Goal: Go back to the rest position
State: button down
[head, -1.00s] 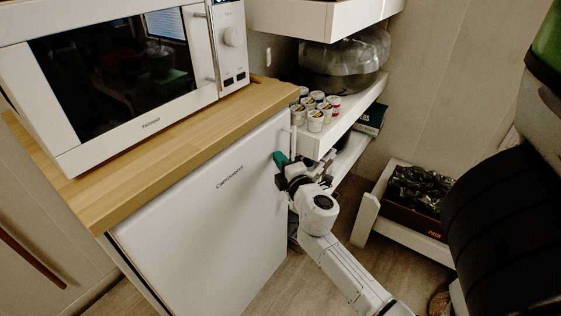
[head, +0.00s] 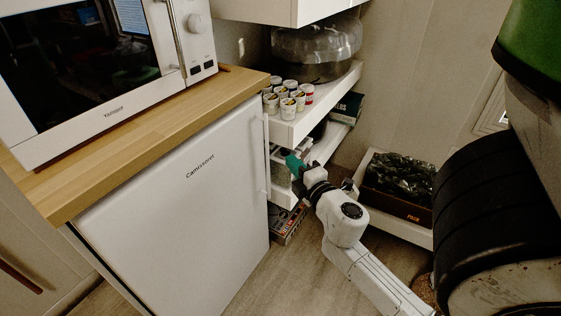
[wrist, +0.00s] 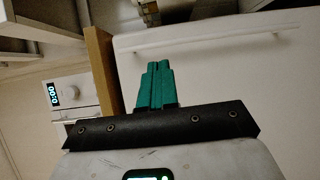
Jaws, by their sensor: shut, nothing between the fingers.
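My gripper (head: 293,163) has teal fingers and a dark mount. In the head view it is just right of the white mini fridge's handle edge, in front of the lower shelves. In the wrist view the teal fingers (wrist: 157,86) are together and empty. The white mini fridge (head: 190,200) is closed, and its pale vertical handle (head: 266,152) shows in the head view. In the wrist view the fridge handle (wrist: 205,37) runs across the upper right, beyond the fingertips. A gap between my gripper and the fridge shows in the head view.
A microwave (head: 90,75) stands on the wooden counter (head: 150,125). Small cups (head: 288,100) sit on the white shelf (head: 310,118) above my gripper. A box of dark packets (head: 400,185) is at the right. A flat box (head: 286,225) lies low beside the fridge. Open floor shows in front.

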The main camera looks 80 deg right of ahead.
jog(key=shift+s+a, duration=0.25)
jog(key=shift+s, duration=0.3)
jog(key=w+a+f+m+g+y, duration=0.2)
jog(key=a+f+m+g+y, duration=0.45)
jog(key=a+f+m, duration=0.5)
jog(key=s+a+f+n+g+y, duration=0.1)
jog(key=a+f+g+y, duration=0.2)
jog(key=a, duration=0.6)
jog(key=s+a+f+n+g+y, duration=0.15)
jog(key=a+f+y, duration=0.25)
jog(key=a, duration=0.5)
notch_tip(320, 180, up, 20)
jog(key=p, duration=2)
jog(key=shift+s+d+r, duration=0.15)
jog(key=shift+s, duration=0.05)
